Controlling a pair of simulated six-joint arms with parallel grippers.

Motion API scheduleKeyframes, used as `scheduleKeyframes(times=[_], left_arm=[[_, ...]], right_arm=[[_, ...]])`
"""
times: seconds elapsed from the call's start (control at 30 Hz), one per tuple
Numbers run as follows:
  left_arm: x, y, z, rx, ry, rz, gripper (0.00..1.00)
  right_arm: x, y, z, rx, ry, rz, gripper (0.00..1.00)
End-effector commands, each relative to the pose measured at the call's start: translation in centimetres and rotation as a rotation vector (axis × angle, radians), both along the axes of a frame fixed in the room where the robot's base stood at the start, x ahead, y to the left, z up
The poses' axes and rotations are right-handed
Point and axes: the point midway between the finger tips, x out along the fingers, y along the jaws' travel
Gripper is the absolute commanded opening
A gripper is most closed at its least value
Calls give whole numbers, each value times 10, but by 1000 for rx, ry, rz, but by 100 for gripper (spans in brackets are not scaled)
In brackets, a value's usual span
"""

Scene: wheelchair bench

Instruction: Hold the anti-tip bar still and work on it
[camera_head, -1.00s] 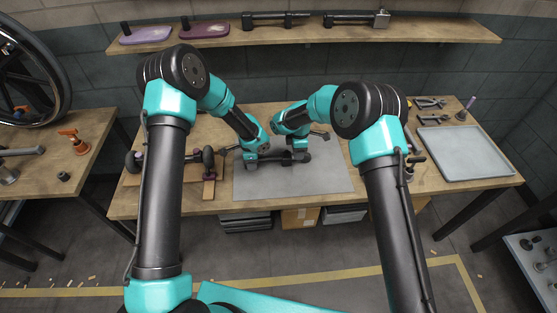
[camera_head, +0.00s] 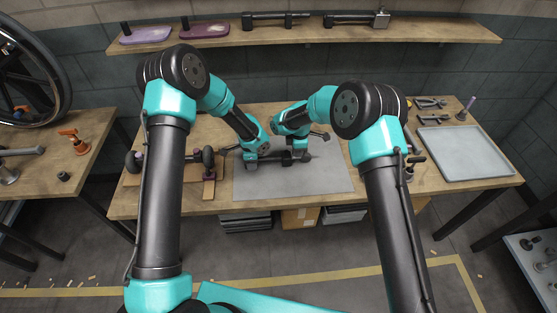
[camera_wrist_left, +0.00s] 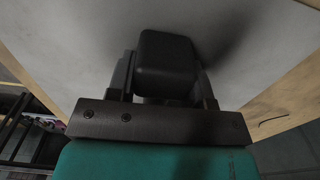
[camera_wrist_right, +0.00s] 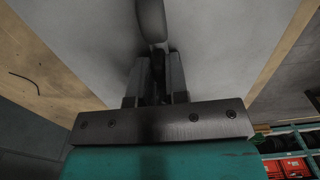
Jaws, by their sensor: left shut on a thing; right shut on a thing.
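The dark anti-tip bar (camera_head: 275,159) lies across the grey mat (camera_head: 315,184) on the bench, mostly covered by my two grippers. My left gripper (camera_head: 252,163) is at its left part. In the left wrist view my left gripper (camera_wrist_left: 163,85) is shut on a black block-like part (camera_wrist_left: 167,58) of the bar. My right gripper (camera_head: 298,158) is at the bar's right part. In the right wrist view my right gripper (camera_wrist_right: 157,75) is shut on a narrow dark part, with a rounded grey-black piece (camera_wrist_right: 151,18) beyond the fingertips. The exact contact there is hard to see.
A wooden stand with dark round parts (camera_head: 208,156) is left of the mat. A grey tray (camera_head: 465,152) and clamps (camera_head: 430,103) are on the right of the bench. A shelf (camera_head: 300,35) with pads and bars runs behind. The mat's front is clear.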

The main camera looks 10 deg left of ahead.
Motion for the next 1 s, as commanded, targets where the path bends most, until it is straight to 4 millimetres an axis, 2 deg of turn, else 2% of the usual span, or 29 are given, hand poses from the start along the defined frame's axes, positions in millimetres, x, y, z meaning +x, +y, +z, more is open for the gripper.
scheduleKeyframes(times=[0.33,1.0], left_arm=[[0,0,0,0,0,0,12],[0,1,0,0,0,0,12]], right_arm=[[1,-2,0,0,0,0,0],[6,-19,1,0,0,-1,0]])
